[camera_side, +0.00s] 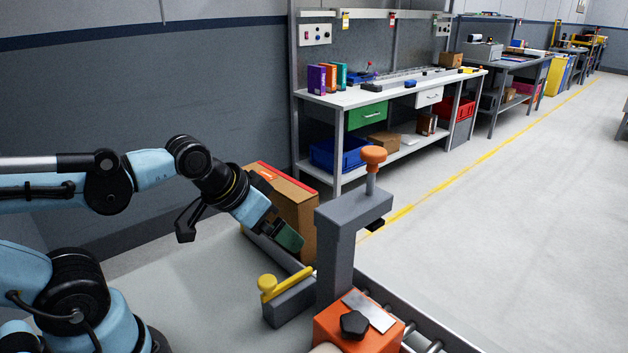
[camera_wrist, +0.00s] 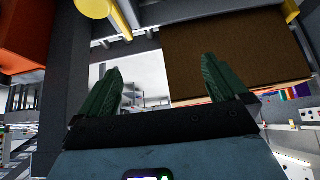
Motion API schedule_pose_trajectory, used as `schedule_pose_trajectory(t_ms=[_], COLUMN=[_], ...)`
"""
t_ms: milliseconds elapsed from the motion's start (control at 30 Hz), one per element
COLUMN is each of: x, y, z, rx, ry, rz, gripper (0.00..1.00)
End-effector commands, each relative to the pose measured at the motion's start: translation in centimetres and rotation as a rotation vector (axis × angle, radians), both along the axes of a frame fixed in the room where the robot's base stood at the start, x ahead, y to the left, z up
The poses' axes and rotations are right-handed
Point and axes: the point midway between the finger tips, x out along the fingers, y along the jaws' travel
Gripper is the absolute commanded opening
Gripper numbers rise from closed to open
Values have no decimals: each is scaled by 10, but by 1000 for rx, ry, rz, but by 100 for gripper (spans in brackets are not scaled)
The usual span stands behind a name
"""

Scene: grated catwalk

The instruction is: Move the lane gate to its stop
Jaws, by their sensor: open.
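A yellow bar with a round yellow knob, which looks like the lane gate (camera_side: 290,279), lies on top of a grey block (camera_side: 290,302) beside the roller conveyor. In the wrist view a yellow knob and bar (camera_wrist: 96,7) show at the top left, cut by the frame edge. My gripper (camera_side: 291,241) is behind the gate in the side view, tilted downward, near a cardboard box. In the wrist view my gripper (camera_wrist: 164,82) has its two green fingers spread apart with nothing between them. I cannot tell which part is the gate's stop.
The cardboard box (camera_side: 297,212) stands close beside my gripper and fills the upper right of the wrist view (camera_wrist: 235,55). A grey post (camera_side: 335,255) with an orange knob (camera_side: 373,155) rises right of the gate. An orange block (camera_side: 335,334) sits at its foot. A workbench (camera_side: 390,92) stands behind.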

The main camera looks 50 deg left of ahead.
Motion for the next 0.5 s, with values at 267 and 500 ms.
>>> schedule_pose_trajectory(t_ms=[267,500], x=[0,-10], y=[0,-20], z=[0,22], rx=[1,113], ry=[2,220], rz=[-2,-259], gripper=[92,59])
